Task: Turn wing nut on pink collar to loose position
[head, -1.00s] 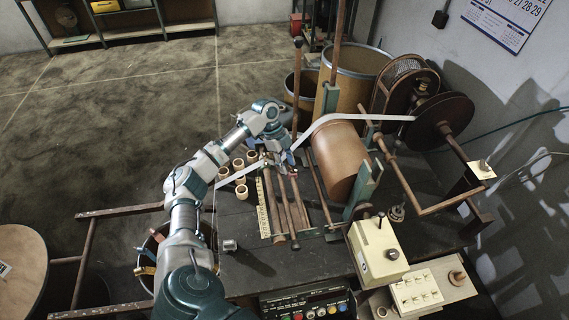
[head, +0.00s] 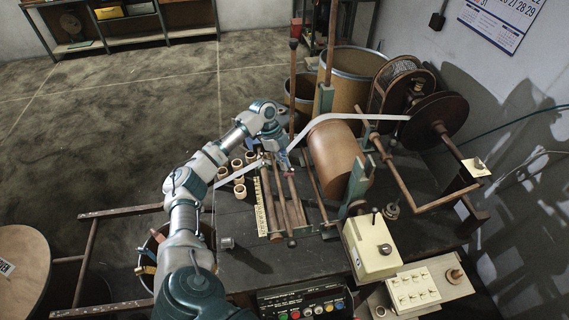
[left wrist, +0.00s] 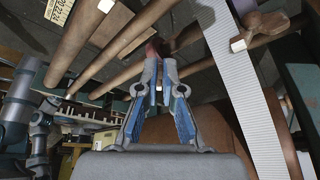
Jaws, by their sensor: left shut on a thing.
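My left gripper (left wrist: 160,82) is shut, its two blue-padded fingers close together at the tips. In the left wrist view the tips meet at a small reddish-pink part, the pink collar (left wrist: 157,47), on a brown rod. The wing nut is mostly hidden between the fingertips, so its angle cannot be told. In the head view my left gripper (head: 285,165) points down at the rods beside the large brown roller (head: 333,158). My right gripper is not in view.
A white tape (head: 345,116) runs from the dark reel (head: 440,120) over the roller and past the gripper. A brown wing-shaped piece (left wrist: 269,22) sits on another rod near the tape. Several tan rings (head: 239,173) stand left of the rods. The front left tabletop is mostly clear.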

